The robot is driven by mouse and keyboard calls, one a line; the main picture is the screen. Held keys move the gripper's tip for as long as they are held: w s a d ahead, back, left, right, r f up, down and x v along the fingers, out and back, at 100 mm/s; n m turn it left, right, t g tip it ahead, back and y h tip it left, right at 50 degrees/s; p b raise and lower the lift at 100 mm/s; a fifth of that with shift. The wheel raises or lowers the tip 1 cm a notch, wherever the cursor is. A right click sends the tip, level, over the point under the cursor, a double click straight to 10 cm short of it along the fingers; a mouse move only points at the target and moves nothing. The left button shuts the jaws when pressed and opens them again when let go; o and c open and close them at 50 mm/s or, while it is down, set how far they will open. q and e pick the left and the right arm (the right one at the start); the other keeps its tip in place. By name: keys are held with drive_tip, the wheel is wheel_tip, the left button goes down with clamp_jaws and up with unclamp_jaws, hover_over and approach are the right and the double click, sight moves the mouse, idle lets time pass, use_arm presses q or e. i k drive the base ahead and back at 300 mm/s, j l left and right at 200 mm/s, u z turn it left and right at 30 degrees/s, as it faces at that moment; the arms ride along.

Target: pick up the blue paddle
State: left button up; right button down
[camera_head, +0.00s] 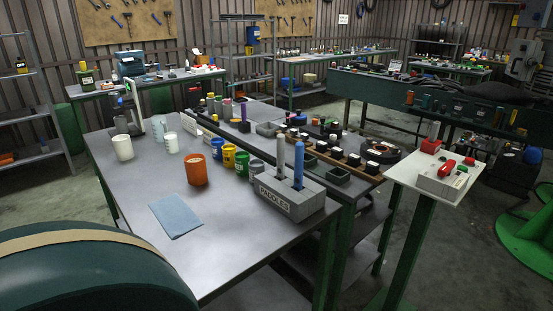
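The blue paddle (298,165) stands upright in a grey block holder (272,203) labelled "PADDLES", at the front right corner of the grey table. A grey paddle (281,158) stands upright in the same holder, just left of the blue one. The lower ends of both paddles are hidden in the holder. Neither of my grippers is in view.
Left of the holder on the table (232,245) are an orange cup (197,170), smaller blue, green and yellow cups, white cups and a blue cloth (176,219). Behind it runs a row of black-topped items. A white stand (405,170) with red buttons is at right.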

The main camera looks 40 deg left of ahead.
sight(300, 147)
drive_tip(key=i+l+u, duration=0.1)
drive_tip(key=i+u, duration=0.15)
drive_tip(key=u, duration=0.2)
drive_tip(key=i+l+u, duration=0.15)
drive_tip(key=u, duration=0.25)
drive_tip(key=i+l+u, duration=0.3)
drive_tip(key=u, duration=0.15)
